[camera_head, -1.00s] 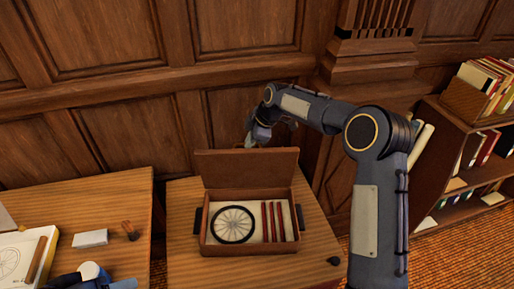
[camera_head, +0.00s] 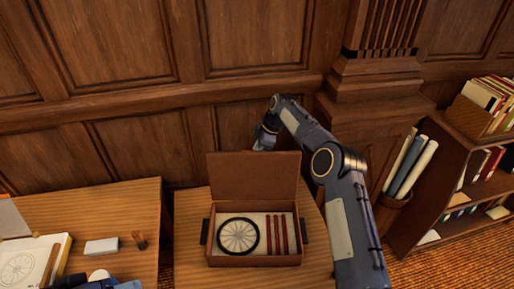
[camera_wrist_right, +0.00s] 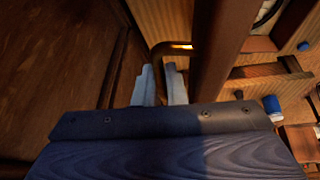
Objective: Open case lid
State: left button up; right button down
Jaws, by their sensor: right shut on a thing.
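The brown case (camera_head: 255,260) sits on a wooden table, with its lid (camera_head: 252,180) standing open at the back edge. Inside are a dark spoked ring (camera_head: 238,235) and red sticks (camera_head: 284,234) on a pale lining. My right gripper (camera_head: 262,143) is behind the lid's top edge, partly hidden by it. In the right wrist view its pale fingers (camera_wrist_right: 160,85) are shut on a thin bent brass-coloured handle (camera_wrist_right: 160,50) beside the lid (camera_wrist_right: 222,45). My left gripper is not clearly visible.
The panelled wall (camera_head: 150,145) stands close behind the lid and my right gripper. A second table (camera_head: 120,205) at the left holds a white block (camera_head: 101,247), a small brush holder (camera_head: 140,240) and a drawing (camera_head: 18,268). A bookshelf (camera_head: 465,175) and rolled papers (camera_head: 412,168) stand at the right.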

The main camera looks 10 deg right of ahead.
jog(key=shift+s+d+f+g, duration=0.1)
jog(key=shift+s+f+g, duration=0.1)
jog(key=shift+f, duration=0.25)
jog(key=shift+s+d+f+g, duration=0.1)
jog(key=shift+s+f, duration=0.05)
jog(key=shift+f, duration=0.3)
jog(key=c, duration=1.8)
grip_release()
jog(key=o, duration=0.3)
jog(key=shift+w, duration=0.15)
jog(key=shift+a+r, duration=0.1)
jog(key=shift+r, duration=0.3)
jog(key=shift+d+r, duration=0.2)
jog(key=shift+r, duration=0.15)
jog(key=b+v, duration=0.1)
jog(key=v, duration=0.5)
jog(key=shift+d+r, duration=0.2)
jog(key=shift+r, duration=0.1)
